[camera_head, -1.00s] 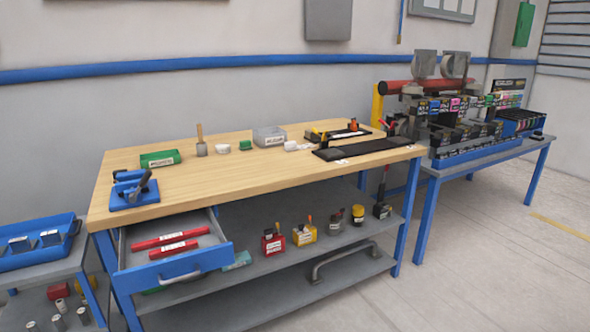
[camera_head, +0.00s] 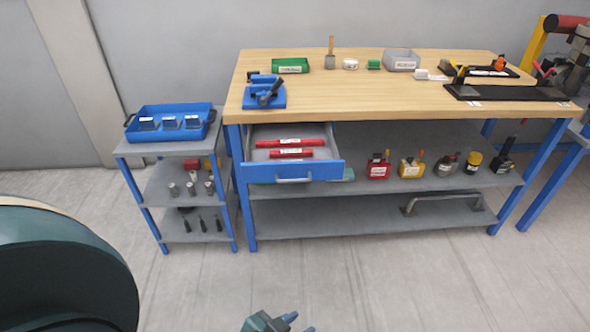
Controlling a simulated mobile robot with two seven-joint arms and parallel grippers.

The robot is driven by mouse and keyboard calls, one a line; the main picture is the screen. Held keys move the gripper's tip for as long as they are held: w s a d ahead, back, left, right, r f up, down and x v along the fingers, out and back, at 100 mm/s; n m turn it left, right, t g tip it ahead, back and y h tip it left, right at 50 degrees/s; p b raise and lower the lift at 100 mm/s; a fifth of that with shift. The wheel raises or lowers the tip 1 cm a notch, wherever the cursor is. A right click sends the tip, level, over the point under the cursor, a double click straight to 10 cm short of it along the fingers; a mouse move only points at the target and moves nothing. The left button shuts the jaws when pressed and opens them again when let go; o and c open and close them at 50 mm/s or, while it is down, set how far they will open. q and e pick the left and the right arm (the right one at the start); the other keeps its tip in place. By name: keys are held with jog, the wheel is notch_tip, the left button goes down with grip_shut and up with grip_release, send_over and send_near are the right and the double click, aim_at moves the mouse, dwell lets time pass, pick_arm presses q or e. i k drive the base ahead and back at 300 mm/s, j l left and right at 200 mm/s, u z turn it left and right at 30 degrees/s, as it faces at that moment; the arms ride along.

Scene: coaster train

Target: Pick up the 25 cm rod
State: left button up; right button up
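Two red rods with white labels lie side by side in the open drawer under the workbench. The rear rod (camera_head: 310,142) is the longer one and the front rod (camera_head: 305,154) is shorter; their label text is too small to read. The drawer (camera_head: 338,172) has a blue front and a grey inside. My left gripper (camera_head: 300,322) shows at the bottom edge, well in front of and below the drawer, with nothing seen in it. It is partly cut off, so its opening is unclear. My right gripper is out of view.
The wooden workbench (camera_head: 345,95) carries a green bin (camera_head: 290,65), a blue fixture (camera_head: 264,97) and a black mat (camera_head: 500,93). A small shelf cart (camera_head: 165,147) with a blue tray stands left of the drawer. The floor (camera_head: 400,270) in front is clear.

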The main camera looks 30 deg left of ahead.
aim_at(294, 143)
jog(key=i+u, duration=0.15)
jog(key=u, duration=0.2)
jog(key=i+u, duration=0.15)
jog(key=u, duration=0.2)
jog(key=i+u, duration=0.1)
jog(key=u, duration=0.25)
